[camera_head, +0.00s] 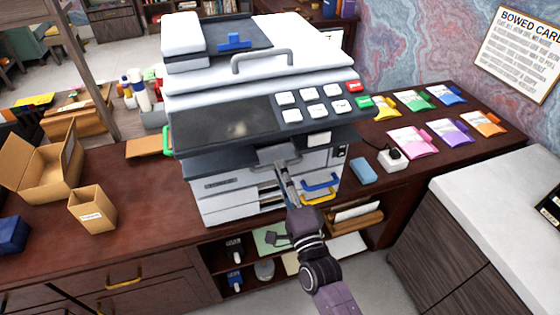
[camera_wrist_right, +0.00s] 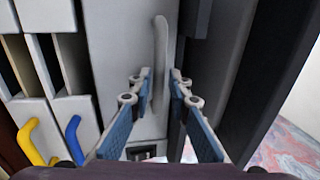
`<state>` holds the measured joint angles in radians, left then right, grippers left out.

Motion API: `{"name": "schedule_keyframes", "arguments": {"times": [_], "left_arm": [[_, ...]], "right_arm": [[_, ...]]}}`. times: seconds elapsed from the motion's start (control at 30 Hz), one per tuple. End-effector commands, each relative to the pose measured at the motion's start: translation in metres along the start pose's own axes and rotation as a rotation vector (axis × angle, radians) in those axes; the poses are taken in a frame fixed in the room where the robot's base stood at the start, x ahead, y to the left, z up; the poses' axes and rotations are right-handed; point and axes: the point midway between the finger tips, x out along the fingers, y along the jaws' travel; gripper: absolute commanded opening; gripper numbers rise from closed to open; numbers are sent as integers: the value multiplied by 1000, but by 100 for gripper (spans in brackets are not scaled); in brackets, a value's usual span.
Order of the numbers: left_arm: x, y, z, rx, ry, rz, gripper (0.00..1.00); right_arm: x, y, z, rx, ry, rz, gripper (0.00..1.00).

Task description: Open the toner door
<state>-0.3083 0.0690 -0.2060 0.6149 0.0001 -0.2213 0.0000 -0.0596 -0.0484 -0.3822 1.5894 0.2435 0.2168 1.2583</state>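The copier (camera_head: 240,110) stands on the dark desk. A grey handle (camera_head: 277,155) sits on its front, below the button panel; I take the panel behind it for the toner door, though no label shows. In the right wrist view the handle (camera_wrist_right: 160,60) runs upright on a light grey panel (camera_wrist_right: 118,50), which looks shut. My right gripper (camera_head: 287,172) is at this handle. In the wrist view its fingers (camera_wrist_right: 162,88) are apart, with the handle's end seen between them and a gap on each side; contact cannot be told. My left gripper is not in view.
A blue handle (camera_head: 320,182) and a yellow handle (camera_head: 318,198) are just right of my right gripper. A white box with a black cable (camera_head: 392,159) and a blue block (camera_head: 363,170) lie on the desk to the right. Open cardboard boxes (camera_head: 92,208) stand left.

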Motion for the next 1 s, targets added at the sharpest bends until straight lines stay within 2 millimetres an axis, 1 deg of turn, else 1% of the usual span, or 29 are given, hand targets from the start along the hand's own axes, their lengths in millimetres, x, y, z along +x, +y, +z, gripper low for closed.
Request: {"name": "schedule_keyframes", "arguments": {"times": [0.03,0.2,0.33,0.53,0.7,1.0], "left_arm": [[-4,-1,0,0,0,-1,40],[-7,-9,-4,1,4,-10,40],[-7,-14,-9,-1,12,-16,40],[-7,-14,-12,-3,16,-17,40],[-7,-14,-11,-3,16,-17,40],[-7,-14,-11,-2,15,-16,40]], "right_arm": [[8,-2,0,0,0,0,17],[22,0,0,-2,0,0,17],[26,0,0,-2,0,0,17],[25,1,0,-2,0,1,17],[25,1,0,-2,0,1,0],[25,1,0,-2,0,2,0]]}}
